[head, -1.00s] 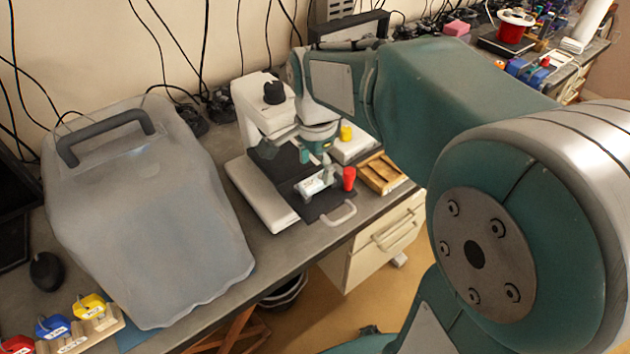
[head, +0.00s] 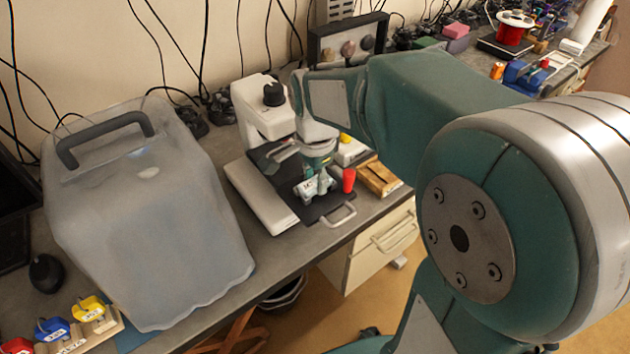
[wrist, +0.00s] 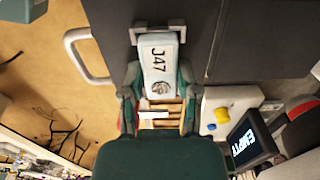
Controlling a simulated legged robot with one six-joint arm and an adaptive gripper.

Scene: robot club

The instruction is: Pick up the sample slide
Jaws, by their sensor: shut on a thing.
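The sample slide (wrist: 158,65) is a pale block marked "J47" with a round mark near one end. In the wrist view it lies between the two fingers of my gripper (wrist: 158,85), which is shut on it. In the head view my gripper (head: 318,184) points down over the black tray (head: 338,209), with the pale slide (head: 306,188) low between its fingers. A grey metal bracket (wrist: 185,35) surrounds the slide's far end in the wrist view. I cannot tell whether the slide still touches the tray.
A white microscope (head: 262,118) stands behind the tray. A red cylinder (head: 349,180) and a wooden rack (head: 378,177) are close on the right. A large grey covered case (head: 150,220) fills the left. The tray's pale handle (head: 338,218) faces the bench's front edge.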

